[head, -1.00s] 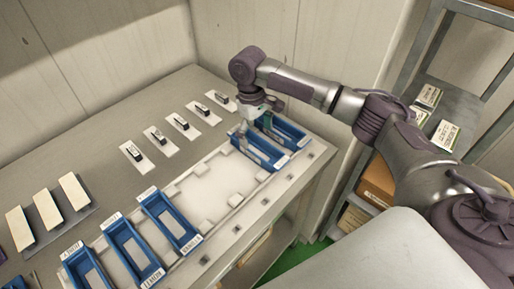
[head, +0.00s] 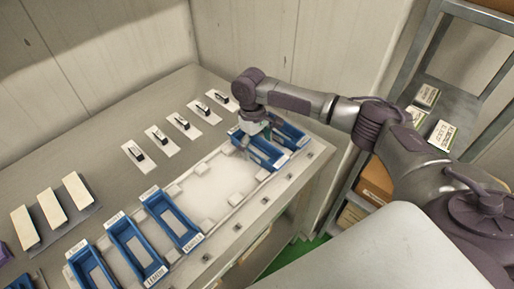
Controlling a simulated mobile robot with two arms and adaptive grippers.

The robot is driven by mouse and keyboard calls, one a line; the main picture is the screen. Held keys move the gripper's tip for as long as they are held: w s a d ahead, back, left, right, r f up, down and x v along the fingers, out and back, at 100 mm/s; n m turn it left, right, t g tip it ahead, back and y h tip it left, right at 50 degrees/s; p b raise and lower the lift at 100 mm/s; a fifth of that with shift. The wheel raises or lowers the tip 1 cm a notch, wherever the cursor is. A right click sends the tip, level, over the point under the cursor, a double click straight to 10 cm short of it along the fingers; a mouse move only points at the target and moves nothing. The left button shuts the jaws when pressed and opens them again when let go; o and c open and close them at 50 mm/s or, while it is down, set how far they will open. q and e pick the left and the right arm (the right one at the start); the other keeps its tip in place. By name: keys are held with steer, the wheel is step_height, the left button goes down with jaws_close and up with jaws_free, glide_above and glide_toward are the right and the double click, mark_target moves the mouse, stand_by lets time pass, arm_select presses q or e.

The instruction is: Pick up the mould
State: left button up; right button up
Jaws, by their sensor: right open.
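Several blue moulds with white labels stand in a pale tray (head: 210,188) on the metal worktop. Two blue moulds, one nearer (head: 262,155) and one farther right (head: 288,133), are at the tray's right end. Three more, a left one (head: 92,272), a middle one (head: 137,250) and a right one (head: 171,219), are at its left end. My right gripper (head: 256,137) is open and low over the two right-hand moulds, close to the nearer one. Its fingertips are small and partly hidden, so contact cannot be told. My left gripper is not in view.
Several white cards with small dark-topped pieces (head: 182,127) lie in a row behind the tray. Pale blocks (head: 51,209) stand at the left. A metal shelf with boxes (head: 455,120) is at the right. The tray's middle is empty.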

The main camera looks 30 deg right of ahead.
steer(key=shift+f, duration=0.15)
stand_by(0.3)
steer(key=c, duration=1.5)
